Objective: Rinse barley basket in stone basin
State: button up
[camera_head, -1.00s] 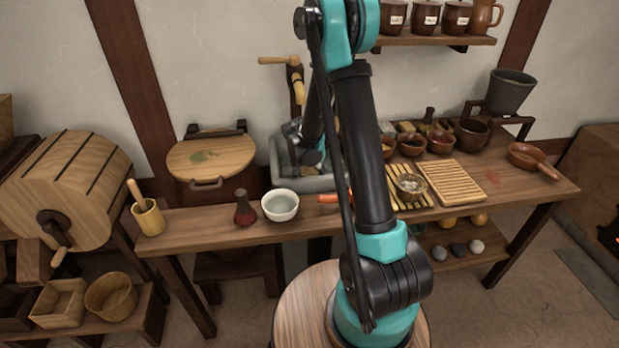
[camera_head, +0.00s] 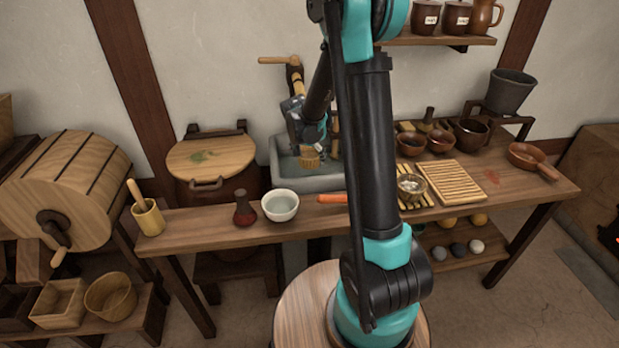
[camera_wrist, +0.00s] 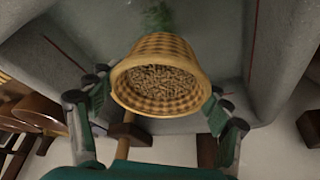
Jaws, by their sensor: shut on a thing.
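My gripper (camera_head: 311,146) is over the grey stone basin (camera_head: 335,184) behind the bench. It is shut on a small woven barley basket (camera_head: 309,160). In the wrist view the basket (camera_wrist: 160,50) sits between the fingers (camera_wrist: 160,98), its mouth facing the camera and full of brown grain (camera_wrist: 158,88). The basin (camera_wrist: 215,25) lies behind it, with a green patch (camera_wrist: 158,15) on its inside. I cannot tell whether the basket touches water or the basin floor. My arm hides part of the basin's right side.
A wooden-handled pump (camera_head: 278,60) stands behind the basin. On the bench are a pale bowl (camera_head: 280,206), a dark red bottle (camera_head: 244,210), a mortar (camera_head: 148,218), a slatted board (camera_head: 450,184) and several small bowls. A lidded vat (camera_head: 211,158) stands left of the basin.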

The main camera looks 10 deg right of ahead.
aim_at(309, 157)
jog(key=shift+r, duration=3.6)
jog(key=shift+r, duration=0.1)
jog(key=shift+r, duration=1.9)
